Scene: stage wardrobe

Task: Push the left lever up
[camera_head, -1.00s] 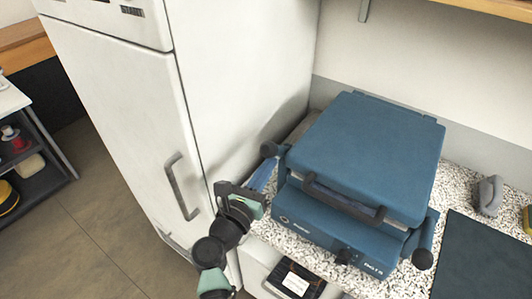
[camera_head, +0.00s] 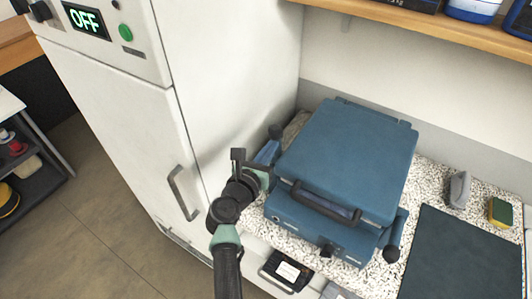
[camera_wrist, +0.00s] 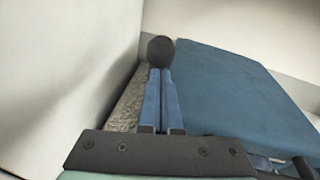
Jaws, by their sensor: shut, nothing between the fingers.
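The blue press (camera_head: 345,160), with a closed lid and a front handle (camera_head: 325,205), stands on the speckled counter. The left lever's black knob (camera_head: 275,131) shows at the press's left side, level with the lid's side edge; it also shows in the wrist view (camera_wrist: 161,50). My gripper (camera_head: 271,145) is shut and empty, its blue fingers pointing at the knob. In the wrist view the fingertips (camera_wrist: 160,73) overlap the knob's lower edge; contact is unclear. The left lever's shaft is mostly hidden by the fingers. The right lever's knob (camera_head: 391,254) sits low at the front right.
A tall white cabinet (camera_head: 230,80) with an "OFF" display (camera_head: 84,20) stands close left of my gripper. A dark mat (camera_head: 465,255), a grey object (camera_head: 457,189) and a sponge (camera_head: 500,212) lie right of the press. A wooden shelf (camera_head: 430,20) hangs above.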

